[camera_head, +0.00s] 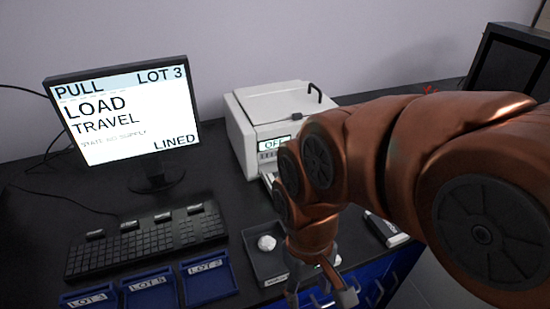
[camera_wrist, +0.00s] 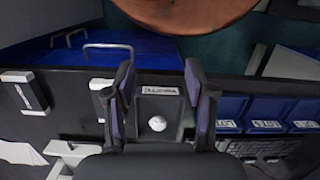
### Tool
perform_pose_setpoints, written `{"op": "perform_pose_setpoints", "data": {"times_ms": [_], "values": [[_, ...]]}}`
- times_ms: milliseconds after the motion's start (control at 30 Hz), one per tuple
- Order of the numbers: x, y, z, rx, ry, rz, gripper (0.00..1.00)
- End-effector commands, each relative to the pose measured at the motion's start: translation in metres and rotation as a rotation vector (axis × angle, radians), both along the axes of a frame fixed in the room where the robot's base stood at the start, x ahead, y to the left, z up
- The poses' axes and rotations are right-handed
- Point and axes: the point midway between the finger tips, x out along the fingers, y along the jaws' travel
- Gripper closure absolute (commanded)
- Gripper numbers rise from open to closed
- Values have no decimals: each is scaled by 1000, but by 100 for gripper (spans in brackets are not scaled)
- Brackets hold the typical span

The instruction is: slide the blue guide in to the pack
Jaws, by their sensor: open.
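My gripper (camera_head: 320,294) is open near the front edge of the counter, and nothing shows between its fingers. In the wrist view my gripper (camera_wrist: 160,78) has its two dark fingers apart, with a dark labelled tray (camera_wrist: 145,134) beyond them. I cannot pick out a separate blue guide or a pack in either view. The blue things that show are the lot trays and the cabinet front. My arm hides part of the counter in the head view.
A white instrument (camera_head: 275,108) reading "OFF" stands behind my arm. The tray holds a white lump (camera_head: 266,243). Blue lot trays (camera_head: 208,283) lie below the keyboard (camera_head: 150,243). A monitor (camera_head: 125,115) stands behind it. A black-and-white block (camera_head: 387,230) lies right; blue drawers (camera_head: 375,290) are below.

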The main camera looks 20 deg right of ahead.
Motion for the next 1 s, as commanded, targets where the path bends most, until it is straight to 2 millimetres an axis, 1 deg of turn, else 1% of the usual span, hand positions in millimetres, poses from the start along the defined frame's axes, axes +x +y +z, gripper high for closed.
{"op": "perform_pose_setpoints", "data": {"times_ms": [167, 333, 533, 600, 667, 700, 767, 800, 867, 1000], "values": [[36, 7, 20, 62, -6, 144, 44], [88, 13, 42, 154, -27, 355, 44], [150, 9, 61, 258, -72, 575, 44], [172, 3, 66, 290, -94, 645, 44], [190, -2, 68, 320, -110, 702, 44], [202, -6, 71, 334, -128, 738, 44], [220, -14, 72, 360, -147, 792, 44], [232, -19, 73, 374, -165, 825, 44], [249, -29, 73, 394, -188, 874, 44], [285, -56, 69, 435, -243, 982, 44]]}}
